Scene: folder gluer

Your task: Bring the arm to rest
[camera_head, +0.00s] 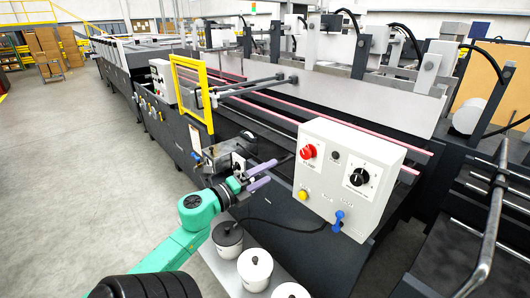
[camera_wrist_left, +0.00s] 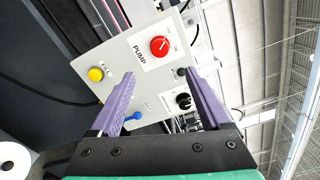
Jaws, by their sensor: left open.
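My left arm, green, comes in from the lower left in the head view. Its left gripper (camera_head: 268,174) has two purple fingers that stand apart with nothing between them. It is left of the light grey control box (camera_head: 345,165). In the left wrist view the open left gripper (camera_wrist_left: 155,82) faces the box's front panel (camera_wrist_left: 125,65), apart from it as far as I can tell. The panel carries a red pump button (camera_wrist_left: 159,46), a yellow button (camera_wrist_left: 95,74), a black knob (camera_wrist_left: 184,101) and a blue lever (camera_wrist_left: 132,117). My right gripper is not in view.
White pots (camera_head: 255,270) stand on a shelf below the gripper. A metal bracket unit (camera_head: 222,157) is close beside the gripper. A yellow frame (camera_head: 193,95) rises behind on the long machine. Open grey floor (camera_head: 80,150) lies to the left.

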